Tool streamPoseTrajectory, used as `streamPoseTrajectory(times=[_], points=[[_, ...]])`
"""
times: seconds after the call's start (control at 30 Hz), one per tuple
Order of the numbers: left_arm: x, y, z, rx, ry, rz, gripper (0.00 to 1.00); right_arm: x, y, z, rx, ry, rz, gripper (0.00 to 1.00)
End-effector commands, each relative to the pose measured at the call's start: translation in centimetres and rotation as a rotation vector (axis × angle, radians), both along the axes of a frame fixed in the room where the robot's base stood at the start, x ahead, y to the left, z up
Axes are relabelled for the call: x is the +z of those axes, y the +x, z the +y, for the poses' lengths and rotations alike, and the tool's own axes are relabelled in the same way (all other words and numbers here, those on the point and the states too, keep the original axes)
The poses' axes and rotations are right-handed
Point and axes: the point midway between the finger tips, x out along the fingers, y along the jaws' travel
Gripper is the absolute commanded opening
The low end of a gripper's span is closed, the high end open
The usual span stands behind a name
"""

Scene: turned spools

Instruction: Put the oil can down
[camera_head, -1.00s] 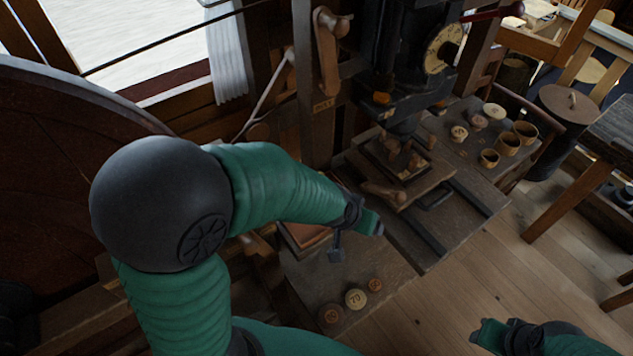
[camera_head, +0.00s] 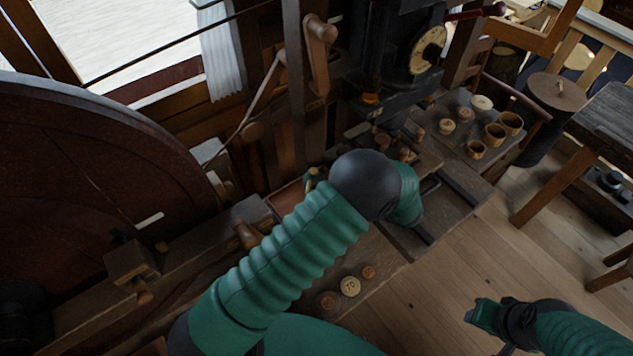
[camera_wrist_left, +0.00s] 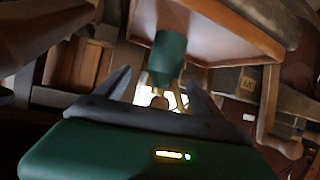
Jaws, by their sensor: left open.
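The oil can (camera_wrist_left: 168,58) has a green body and a brass-coloured end. In the left wrist view its body is against a shallow brown tray (camera_wrist_left: 225,42), and its brass end points back between my fingers. My left gripper (camera_wrist_left: 157,86) is open, with one finger on each side of the brass end. I cannot tell whether a finger touches it. In the head view a small green and brass piece, likely the can (camera_head: 313,177), shows left of my dark elbow; my left arm hides that gripper. My right gripper (camera_head: 482,311) is at the lower right, away from the can, its jaws unclear.
Several round wooden discs (camera_head: 351,286) lie on the bench near my left arm. Small cups (camera_head: 495,134) stand on the far bench. A big dark wheel (camera_head: 80,190) fills the left. A machine with a dial (camera_head: 427,50) stands behind.

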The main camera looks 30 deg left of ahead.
Motion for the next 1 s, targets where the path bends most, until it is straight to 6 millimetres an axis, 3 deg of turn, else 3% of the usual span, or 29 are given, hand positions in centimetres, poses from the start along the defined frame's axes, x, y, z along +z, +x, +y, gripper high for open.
streamPoseTrajectory(times=[0.03,0.2,0.6,0.87,1.0], points=[[-1.3,-0.8,0.8,0.036,0.025,0.016,0.79,-1.1,-0.1,0.0,0.0,0.0,0.002,0.37],[-1.5,-2.0,2.6,0.099,0.067,0.04,0.79,-1.0,-0.1,0.0,0.0,0.0,0.002,0.37],[-3.7,-0.7,8.1,0.095,0.064,0.038,0.79,1.3,0.0,0.0,0.0,0.0,0.001,0.37],[-4.1,-0.5,8.6,0.094,0.062,0.036,0.79,1.2,-0.1,0.0,0.0,0.0,0.002,0.37],[-4.1,-0.6,8.6,0.094,0.063,0.036,0.61,1.2,-0.1,0.0,0.0,0.0,0.002,0.37]])
